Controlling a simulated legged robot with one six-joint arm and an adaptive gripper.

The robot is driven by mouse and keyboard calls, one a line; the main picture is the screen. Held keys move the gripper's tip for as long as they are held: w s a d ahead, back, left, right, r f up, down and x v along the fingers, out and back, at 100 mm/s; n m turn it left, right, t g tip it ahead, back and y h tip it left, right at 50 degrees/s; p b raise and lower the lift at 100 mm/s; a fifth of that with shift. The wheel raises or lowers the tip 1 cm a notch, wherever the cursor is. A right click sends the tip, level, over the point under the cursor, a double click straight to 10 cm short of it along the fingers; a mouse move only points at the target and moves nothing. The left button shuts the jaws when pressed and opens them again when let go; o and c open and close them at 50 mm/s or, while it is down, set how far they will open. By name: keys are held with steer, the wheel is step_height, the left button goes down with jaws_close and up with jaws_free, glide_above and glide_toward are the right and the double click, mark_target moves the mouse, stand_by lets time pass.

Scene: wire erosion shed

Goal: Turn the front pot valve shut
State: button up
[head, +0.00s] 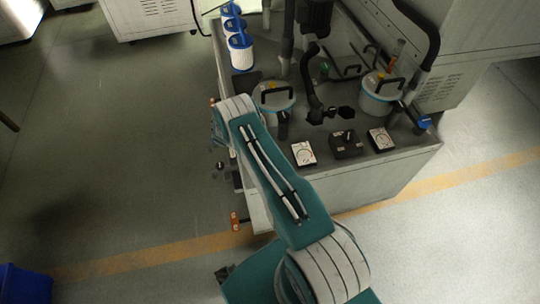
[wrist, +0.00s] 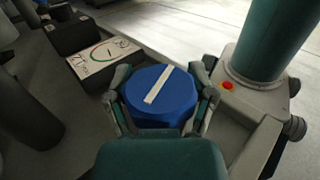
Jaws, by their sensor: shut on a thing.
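The front pot (head: 274,97) is a pale cylinder with a blue rim and a black lid handle, on the grey bench top. In the wrist view, the valve's blue faceted knob (wrist: 150,108) has a white bar across its top, slanting up to the right. My gripper (wrist: 162,90) is around this knob, one finger on each side, shut on it. In the head view my arm hides the front valve and most of the gripper. The rear pot (head: 379,94) has a similar blue valve knob (head: 423,122) beside it, apart from my arm.
A white-faced gauge (head: 303,153) stands close to the gripped knob, with a black box (head: 345,145) and a second gauge (head: 381,138) to its right. Blue-and-white filter cartridges (head: 240,52) stand at the back left. Open floor lies left of the bench.

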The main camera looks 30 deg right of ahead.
steer(key=shift+s+m+g+y, duration=0.1)
steer(key=shift+m+g+y, duration=0.45)
steer(key=shift+y, duration=0.25)
steer(key=o, duration=0.9)
steer(key=shift+o, duration=0.2)
steer(key=shift+n+t+h, duration=0.25)
steer(key=shift+t+h, duration=0.1)
steer(key=shift+h, duration=0.05)
